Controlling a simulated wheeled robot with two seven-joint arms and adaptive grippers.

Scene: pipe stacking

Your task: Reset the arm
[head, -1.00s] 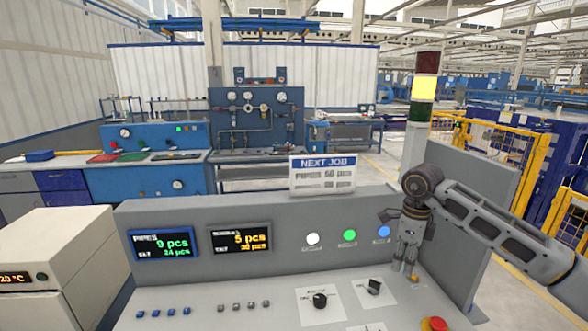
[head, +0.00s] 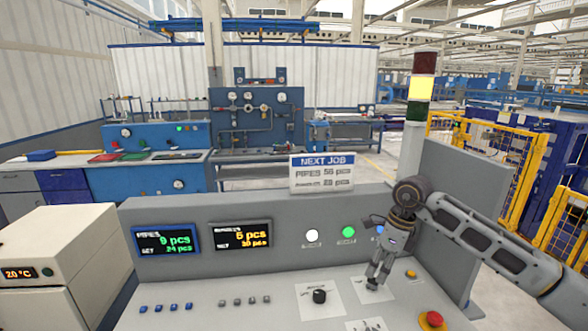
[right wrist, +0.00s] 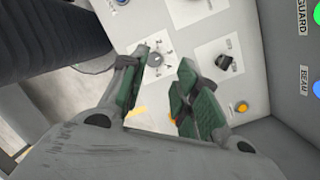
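My right gripper (head: 374,285) hangs over the sloped grey control panel (head: 210,316), fingers pointing down, in front of the dark knob (head: 373,281) on the right white plate, which it partly hides. In the right wrist view the two green-padded fingers (right wrist: 162,80) stand apart with nothing held between them. Past their tips are a small dial knob (right wrist: 155,60) and a dark knob (right wrist: 223,62) on white plates. I cannot tell if a fingertip touches the panel. My left gripper is not in view.
Another black knob (head: 320,296), a yellow button (head: 411,274) and a red emergency stop (head: 434,320) are on the panel. Displays (head: 166,240) and lamps (head: 312,235) line its upright back. A signal tower (head: 423,88) stands behind, lit yellow. A grey side wall (head: 450,205) closes the right side.

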